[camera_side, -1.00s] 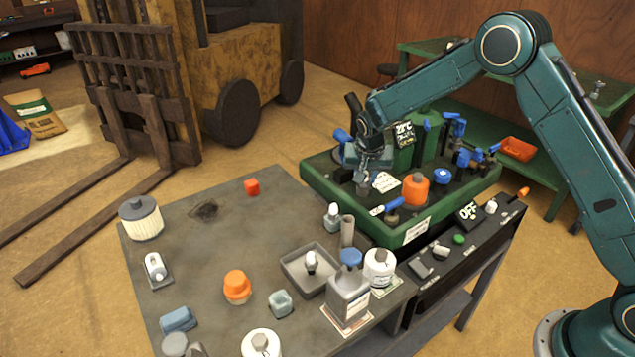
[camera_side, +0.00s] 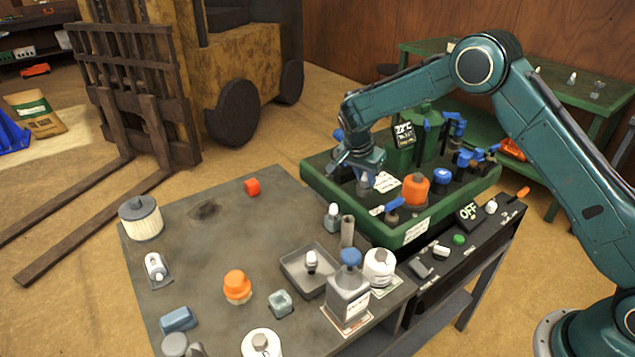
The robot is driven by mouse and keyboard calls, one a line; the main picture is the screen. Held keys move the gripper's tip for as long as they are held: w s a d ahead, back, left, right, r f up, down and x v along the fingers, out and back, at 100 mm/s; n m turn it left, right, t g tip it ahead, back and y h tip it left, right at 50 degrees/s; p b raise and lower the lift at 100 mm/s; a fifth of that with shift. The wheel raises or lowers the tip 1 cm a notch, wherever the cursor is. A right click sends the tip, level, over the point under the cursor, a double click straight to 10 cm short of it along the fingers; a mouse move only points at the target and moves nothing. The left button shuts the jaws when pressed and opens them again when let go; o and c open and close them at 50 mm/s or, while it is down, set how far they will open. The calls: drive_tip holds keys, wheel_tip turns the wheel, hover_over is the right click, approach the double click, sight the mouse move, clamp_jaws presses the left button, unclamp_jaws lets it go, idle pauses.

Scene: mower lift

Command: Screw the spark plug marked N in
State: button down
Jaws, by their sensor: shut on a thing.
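My gripper (camera_side: 362,177) is low over the left part of the green-rimmed engine tray (camera_side: 415,228). It is shut on a small pale piece, which looks like a spark plug (camera_side: 364,181); its lower end and any mark on it are too small to read. A similar grey-white plug (camera_side: 332,217) stands upright on the bench near the tray's front-left corner. Another (camera_side: 311,261) stands in a shallow grey tray (camera_side: 290,275).
An orange cap (camera_side: 415,189) and blue-handled parts (camera_side: 442,175) stand close right of my gripper. A blue-capped bottle (camera_side: 348,292) and a white jar (camera_side: 379,268) stand on the bench (camera_side: 215,265) in front. The bench's middle left is mostly clear.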

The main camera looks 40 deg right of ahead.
drive_tip(key=shift+s+f, duration=0.1)
drive_tip(key=m+g, duration=0.2)
drive_tip(key=m, duration=0.3)
drive_tip(key=shift+m, duration=0.6)
drive_tip(key=shift+m+g, duration=0.7)
drive_tip(key=shift+m, duration=0.8)
drive_tip(key=shift+m+y, duration=0.3)
drive_tip(key=shift+m, duration=0.2)
drive_tip(key=c, duration=1.1)
unclamp_jaws()
drive_tip(key=shift+c, duration=0.2)
